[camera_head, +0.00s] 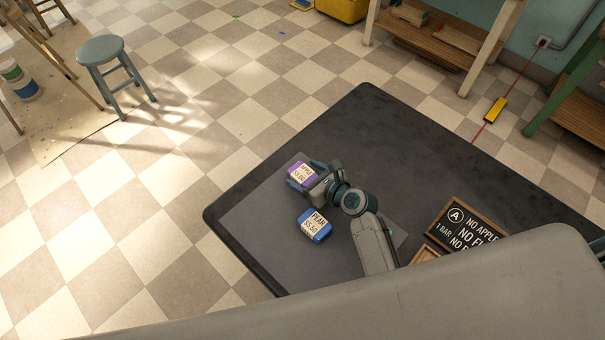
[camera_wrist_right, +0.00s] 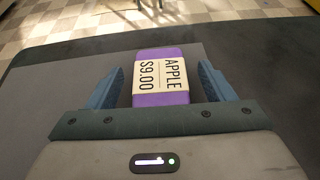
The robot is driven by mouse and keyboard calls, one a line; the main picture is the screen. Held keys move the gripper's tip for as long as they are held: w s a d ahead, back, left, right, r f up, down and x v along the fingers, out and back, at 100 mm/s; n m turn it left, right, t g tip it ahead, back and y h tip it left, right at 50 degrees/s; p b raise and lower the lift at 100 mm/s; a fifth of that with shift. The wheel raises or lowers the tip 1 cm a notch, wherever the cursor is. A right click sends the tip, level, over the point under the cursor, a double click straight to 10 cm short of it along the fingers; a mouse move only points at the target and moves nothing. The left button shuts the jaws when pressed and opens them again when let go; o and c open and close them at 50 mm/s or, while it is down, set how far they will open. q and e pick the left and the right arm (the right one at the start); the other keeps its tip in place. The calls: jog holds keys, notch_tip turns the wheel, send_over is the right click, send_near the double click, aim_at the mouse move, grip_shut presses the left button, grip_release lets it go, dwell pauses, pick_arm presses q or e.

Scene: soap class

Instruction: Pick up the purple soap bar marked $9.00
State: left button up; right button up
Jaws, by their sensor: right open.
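The purple soap bar (camera_head: 301,173) lies on a grey mat on the dark table in the head view. Its cream label reads APPLE and, in the right wrist view, $9.00; there the purple soap bar (camera_wrist_right: 161,76) sits between my gripper's two blue fingers. My right gripper (camera_head: 305,177) is open, with one finger on each side of the bar. In the right wrist view, a gap shows between the bar and each finger of the right gripper (camera_wrist_right: 160,88). My left gripper is not in view.
A blue soap bar (camera_head: 314,225) labelled PEAR $5.50 lies just below the purple one on the grey mat (camera_head: 259,219). A black sign (camera_head: 463,229) and part of a wooden tray (camera_head: 424,256) are at the right. The dark table's (camera_head: 370,120) far part is clear.

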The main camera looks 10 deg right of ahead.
jog(key=c, duration=1.1)
